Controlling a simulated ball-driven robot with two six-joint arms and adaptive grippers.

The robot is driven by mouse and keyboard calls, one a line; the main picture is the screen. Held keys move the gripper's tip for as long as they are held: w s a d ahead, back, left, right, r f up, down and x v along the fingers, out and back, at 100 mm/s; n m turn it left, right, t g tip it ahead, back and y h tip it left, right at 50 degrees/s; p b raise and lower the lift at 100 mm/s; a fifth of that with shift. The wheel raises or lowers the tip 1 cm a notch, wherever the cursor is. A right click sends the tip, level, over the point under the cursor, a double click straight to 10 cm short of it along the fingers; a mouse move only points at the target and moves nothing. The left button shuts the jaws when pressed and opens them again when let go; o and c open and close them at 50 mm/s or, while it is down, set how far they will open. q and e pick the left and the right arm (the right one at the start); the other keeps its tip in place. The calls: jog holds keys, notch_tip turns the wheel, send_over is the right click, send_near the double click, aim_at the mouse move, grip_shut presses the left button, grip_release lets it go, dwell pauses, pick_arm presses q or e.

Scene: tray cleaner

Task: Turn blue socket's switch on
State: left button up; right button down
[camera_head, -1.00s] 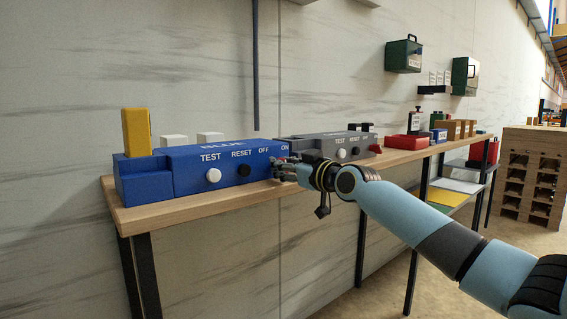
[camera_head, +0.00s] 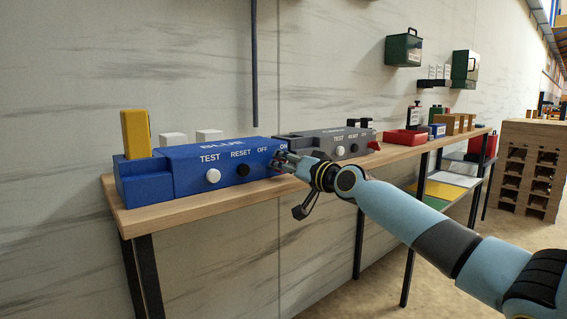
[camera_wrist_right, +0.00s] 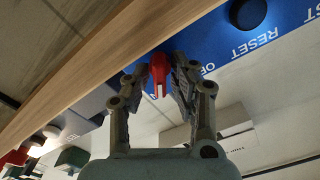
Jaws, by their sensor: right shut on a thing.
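The blue socket (camera_head: 222,160) is a long blue box on the wooden shelf. It has a white TEST button (camera_head: 213,175), a black RESET button (camera_head: 243,170) and OFF and ON labels. My right gripper (camera_head: 281,160) is at the box's right end and covers the switch in the head view. In the right wrist view, the red switch (camera_wrist_right: 158,74) sits between the fingers of my right gripper (camera_wrist_right: 160,72), which are shut on it. Part of the OFF label shows beside it. I cannot tell which position the switch is in. My left gripper is not in view.
A grey socket box (camera_head: 325,144) stands just right of the blue one on the wooden shelf (camera_head: 225,200). A yellow block (camera_head: 136,132) stands upright at the blue box's left end. A red bin (camera_head: 404,141) and small boxes lie farther right. A dark vertical conduit (camera_head: 254,60) runs above.

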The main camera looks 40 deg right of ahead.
jog(key=shift+m, duration=0.4)
jog(key=c, duration=1.4)
grip_release()
jog(key=shift+o, duration=0.2)
jog(key=s, duration=0.7)
jog(key=shift+s+d, duration=0.3)
